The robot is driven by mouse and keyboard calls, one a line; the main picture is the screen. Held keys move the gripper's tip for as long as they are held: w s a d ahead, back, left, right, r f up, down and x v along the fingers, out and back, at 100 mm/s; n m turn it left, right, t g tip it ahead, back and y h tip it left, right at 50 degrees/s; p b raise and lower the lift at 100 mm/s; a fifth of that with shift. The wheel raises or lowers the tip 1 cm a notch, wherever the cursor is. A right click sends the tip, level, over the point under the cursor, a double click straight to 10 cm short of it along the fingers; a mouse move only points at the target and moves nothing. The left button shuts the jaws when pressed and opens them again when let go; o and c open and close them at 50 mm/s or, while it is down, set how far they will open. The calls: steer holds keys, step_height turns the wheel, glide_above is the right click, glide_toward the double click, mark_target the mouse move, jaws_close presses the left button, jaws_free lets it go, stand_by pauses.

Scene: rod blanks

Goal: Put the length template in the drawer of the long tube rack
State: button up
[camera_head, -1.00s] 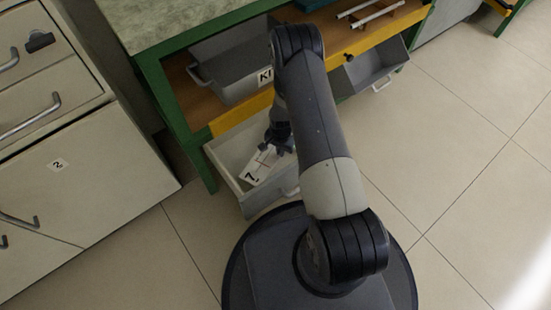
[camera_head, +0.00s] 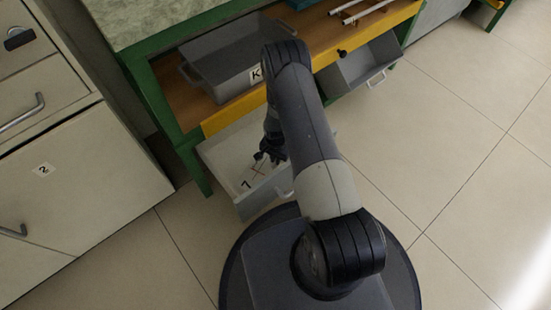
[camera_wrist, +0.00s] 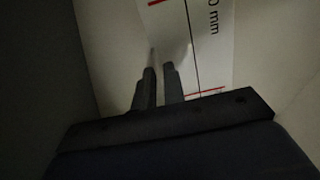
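The length template is a white plate with a black line, red marks and "0 mm" print in the wrist view (camera_wrist: 215,45). My gripper (camera_head: 268,157) reaches down into this drawer at the template's far end. In the wrist view its fingers (camera_wrist: 160,85) are close together over the template, with a narrow gap. Whether they pinch it or just hover is unclear. My arm hides the drawer's right part.
A grey bin (camera_head: 222,69) with a K label stands on the wooden shelf above. White rods (camera_head: 358,10) lie farther right. A grey tilted drawer (camera_head: 362,66) hangs open right of my arm. Cabinets (camera_head: 85,165) stand at left. The tiled floor (camera_head: 460,150) at right is clear.

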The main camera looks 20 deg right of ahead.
steer(key=shift+o, duration=1.4)
steer(key=shift+r, duration=0.1)
steer(key=shift+r+p, duration=0.2)
steer(key=shift+p, duration=0.1)
step_height(320, 180, up, 12)
steer(key=p, duration=0.4)
steer(key=shift+f, duration=0.15)
steer(key=shift+c, duration=0.6)
